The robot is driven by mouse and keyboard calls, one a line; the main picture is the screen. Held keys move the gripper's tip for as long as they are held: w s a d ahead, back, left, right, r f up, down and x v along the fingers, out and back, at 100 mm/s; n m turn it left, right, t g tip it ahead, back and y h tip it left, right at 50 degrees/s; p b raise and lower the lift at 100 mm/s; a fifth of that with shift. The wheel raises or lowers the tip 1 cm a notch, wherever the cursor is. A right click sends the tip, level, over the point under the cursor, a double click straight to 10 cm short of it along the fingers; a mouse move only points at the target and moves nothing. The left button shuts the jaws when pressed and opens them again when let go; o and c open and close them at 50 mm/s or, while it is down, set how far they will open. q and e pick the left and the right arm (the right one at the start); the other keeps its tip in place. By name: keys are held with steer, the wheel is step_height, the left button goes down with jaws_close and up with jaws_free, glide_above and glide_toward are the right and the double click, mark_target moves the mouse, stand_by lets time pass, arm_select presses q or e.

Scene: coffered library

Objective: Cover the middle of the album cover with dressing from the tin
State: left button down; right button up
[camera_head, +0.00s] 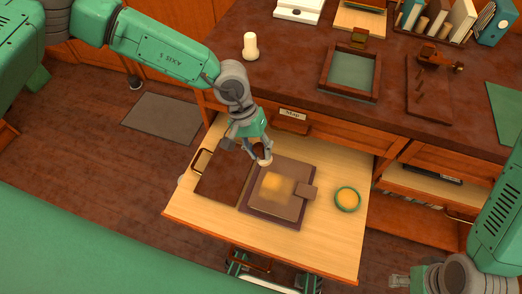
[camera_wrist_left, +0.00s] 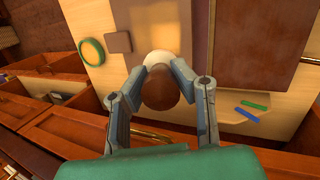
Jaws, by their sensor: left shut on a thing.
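The album cover (camera_head: 262,207) is a brown-purple square lying in the open drawer, with a yellow-orange patch (camera_head: 274,187) over its middle. A small brown flap (camera_head: 306,191) sits at its right edge. The round green-rimmed tin (camera_head: 347,198) with yellow dressing lies to the right; it also shows in the left wrist view (camera_wrist_left: 91,51). My left gripper (camera_head: 260,158) is shut on a dauber with a round brown knob (camera_wrist_left: 160,94) and pale pad (camera_wrist_left: 158,58), at the cover's back edge. I cannot tell whether the pad touches. My right gripper (camera_head: 398,282) is at the lower right, its fingers unclear.
A darker brown panel (camera_head: 222,178) lies left of the cover in the drawer (camera_head: 325,255). Blue and green strips (camera_wrist_left: 247,114) lie near it. The desk above holds a framed tray (camera_head: 349,73), a white bottle-like object (camera_head: 250,46) and a book rack (camera_head: 440,22).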

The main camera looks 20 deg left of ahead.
stand_by(0.4)
arm_select(q)
steer(key=shift+s+d+r, duration=0.1)
steer(key=shift+d+r, duration=0.05)
steer(key=shift+d, duration=0.1)
steer(key=s+y+b, duration=0.1)
steer(key=b, duration=0.2)
steer(key=s+d+f+y+b, duration=0.1)
steer(key=b, duration=0.1)
steer(key=s+f+y+b, duration=0.1)
steer(key=b, duration=0.2)
steer(key=shift+s+d+f+y+b, duration=0.2)
steer(key=shift+f+y+b, duration=0.1)
steer(key=shift+y, duration=0.1)
